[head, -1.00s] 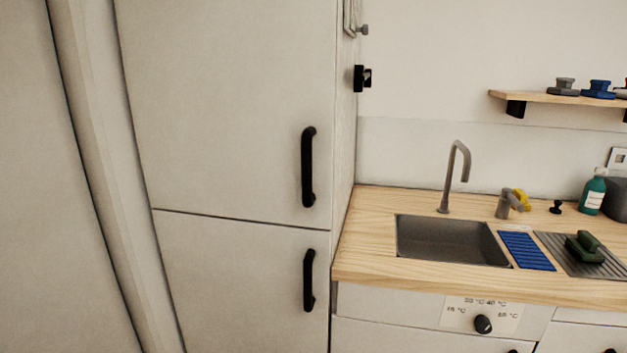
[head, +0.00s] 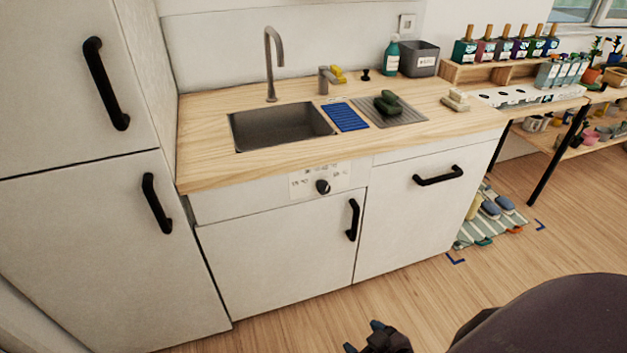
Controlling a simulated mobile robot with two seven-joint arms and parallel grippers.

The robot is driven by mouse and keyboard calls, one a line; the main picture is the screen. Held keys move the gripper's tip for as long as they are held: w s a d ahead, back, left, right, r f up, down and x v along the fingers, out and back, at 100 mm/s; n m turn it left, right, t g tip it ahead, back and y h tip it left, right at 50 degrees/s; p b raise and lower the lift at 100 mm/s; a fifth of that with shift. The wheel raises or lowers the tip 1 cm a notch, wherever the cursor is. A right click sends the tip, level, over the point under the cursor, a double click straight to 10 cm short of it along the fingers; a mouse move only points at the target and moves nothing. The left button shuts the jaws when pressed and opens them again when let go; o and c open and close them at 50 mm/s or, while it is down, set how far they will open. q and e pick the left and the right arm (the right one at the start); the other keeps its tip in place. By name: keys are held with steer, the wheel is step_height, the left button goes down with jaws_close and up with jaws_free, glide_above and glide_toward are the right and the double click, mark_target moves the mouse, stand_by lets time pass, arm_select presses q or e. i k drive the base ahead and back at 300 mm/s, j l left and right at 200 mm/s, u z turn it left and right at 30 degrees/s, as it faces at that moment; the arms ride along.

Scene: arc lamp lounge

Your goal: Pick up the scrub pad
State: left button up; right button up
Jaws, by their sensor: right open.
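A dark green object (head: 388,103), which looks like the scrub pad, rests on the grey ribbed draining board (head: 408,117) to the right of the sink. A smaller dark green piece appears to sit on top of it. My right gripper (head: 372,337) shows at the bottom edge, low in front of the cabinets and far from the pad. It is open, with nothing seen in it, and is partly cut off by the frame. My left gripper is out of view.
The sink (head: 280,127), tap (head: 272,62) and blue ribbed mat (head: 346,117) lie left of the pad. A green bottle (head: 391,55) and grey bin (head: 415,59) stand behind. Pale stacked blocks (head: 456,100) sit to the right. The floor before the cabinets is clear.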

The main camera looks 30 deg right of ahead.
mark_target(387, 103)
steer(key=z, duration=1.45)
